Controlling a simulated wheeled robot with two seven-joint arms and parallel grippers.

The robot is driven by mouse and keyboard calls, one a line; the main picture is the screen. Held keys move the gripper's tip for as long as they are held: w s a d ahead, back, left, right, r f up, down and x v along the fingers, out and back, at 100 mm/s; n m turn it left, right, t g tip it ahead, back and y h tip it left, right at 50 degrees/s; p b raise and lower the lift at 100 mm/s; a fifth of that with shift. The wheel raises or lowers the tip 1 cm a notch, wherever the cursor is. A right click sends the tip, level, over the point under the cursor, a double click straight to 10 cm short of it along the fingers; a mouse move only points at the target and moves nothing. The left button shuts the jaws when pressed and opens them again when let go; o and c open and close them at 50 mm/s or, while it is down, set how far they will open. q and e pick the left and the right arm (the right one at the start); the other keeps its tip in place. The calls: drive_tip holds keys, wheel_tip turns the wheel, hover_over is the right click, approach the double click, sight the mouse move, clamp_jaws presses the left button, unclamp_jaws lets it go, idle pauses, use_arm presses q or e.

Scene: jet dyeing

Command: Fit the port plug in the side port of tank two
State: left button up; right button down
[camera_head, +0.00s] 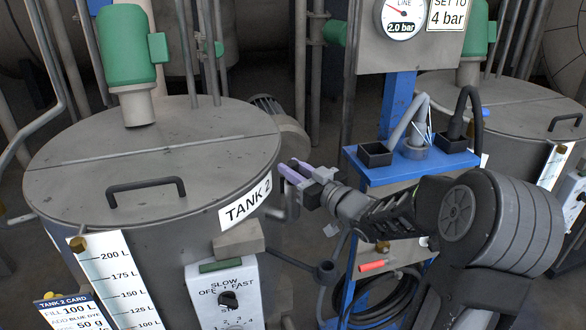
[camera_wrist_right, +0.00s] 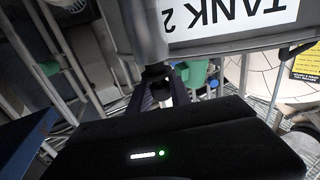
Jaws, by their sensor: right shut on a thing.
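Tank two (camera_head: 100,200) is the grey lidded vessel at the left, with a "TANK 2" label (camera_head: 245,203). My right gripper (camera_head: 291,172), with purple fingertips, is beside the tank's right side, just right of the label. In the right wrist view, its fingers (camera_wrist_right: 165,88) are closed around a small dark piece, which I take to be the port plug (camera_wrist_right: 156,72). A grey pipe-like stub (camera_wrist_right: 150,38), likely the side port, is directly beyond the piece. I cannot tell whether they touch. The plug is hidden in the head view. My left gripper is out of view.
A blue stand (camera_head: 405,172) with black holders is close behind my right arm. A control box (camera_head: 225,293) is on the tank's front. A coiled black hose (camera_head: 385,300) hangs below the stand. Another tank (camera_head: 520,105) is at the right.

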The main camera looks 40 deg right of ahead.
drive_tip(key=shift+f+b, duration=0.55)
drive_tip(key=shift+f, duration=0.15)
drive_tip(key=c, duration=1.1)
unclamp_jaws()
drive_tip(key=s, duration=0.7)
drive_tip(key=shift+s+d, duration=0.25)
drive_tip(key=shift+s, duration=0.15)
